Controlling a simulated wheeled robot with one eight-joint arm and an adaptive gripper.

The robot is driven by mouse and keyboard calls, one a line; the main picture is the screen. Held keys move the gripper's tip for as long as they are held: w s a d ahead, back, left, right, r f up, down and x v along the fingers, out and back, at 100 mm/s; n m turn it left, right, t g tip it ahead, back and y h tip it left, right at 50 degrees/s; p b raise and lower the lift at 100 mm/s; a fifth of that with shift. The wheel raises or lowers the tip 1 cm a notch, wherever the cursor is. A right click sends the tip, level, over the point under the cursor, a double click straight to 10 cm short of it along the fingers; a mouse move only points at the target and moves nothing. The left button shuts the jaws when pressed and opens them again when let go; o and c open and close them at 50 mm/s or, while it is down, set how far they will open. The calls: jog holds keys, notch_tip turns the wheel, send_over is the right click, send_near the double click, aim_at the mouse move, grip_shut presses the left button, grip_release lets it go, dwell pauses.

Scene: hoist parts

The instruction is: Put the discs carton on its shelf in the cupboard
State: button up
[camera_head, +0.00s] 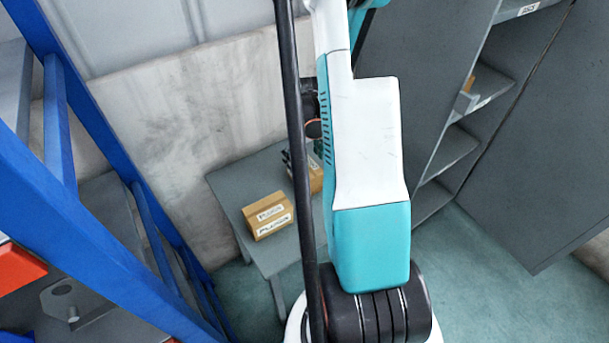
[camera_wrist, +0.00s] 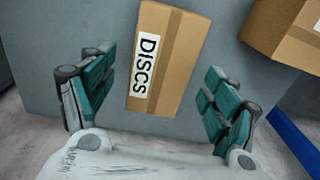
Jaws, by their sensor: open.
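The discs carton (camera_wrist: 171,62) is a brown box with a white label reading DISCS. In the wrist view it lies on the grey table between and beyond my gripper's fingers. My gripper (camera_wrist: 160,95) is open, with a teal-padded finger on each side and clear gaps to the carton. In the head view a carton (camera_head: 315,178) shows partly behind my arm on the table; its label is hidden. The grey cupboard (camera_head: 425,85) stands open at the right, with several shelves (camera_head: 452,148) inside.
A carton labelled PLUGS or similar (camera_head: 268,215) sits on the grey table (camera_head: 228,188), left of my arm; a carton also shows at upper right in the wrist view (camera_wrist: 285,30). A blue rack (camera_head: 75,190) stands at the left. The cupboard door (camera_head: 545,150) hangs open at right.

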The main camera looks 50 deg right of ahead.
aim_at(304, 163)
notch_tip(304, 163, down, 3)
jog(key=shift+b, duration=0.4)
jog(key=shift+r, duration=0.1)
jog(key=c, duration=1.6)
jog(key=shift+o, duration=0.2)
notch_tip(304, 163, up, 20)
jog(key=p, duration=0.6)
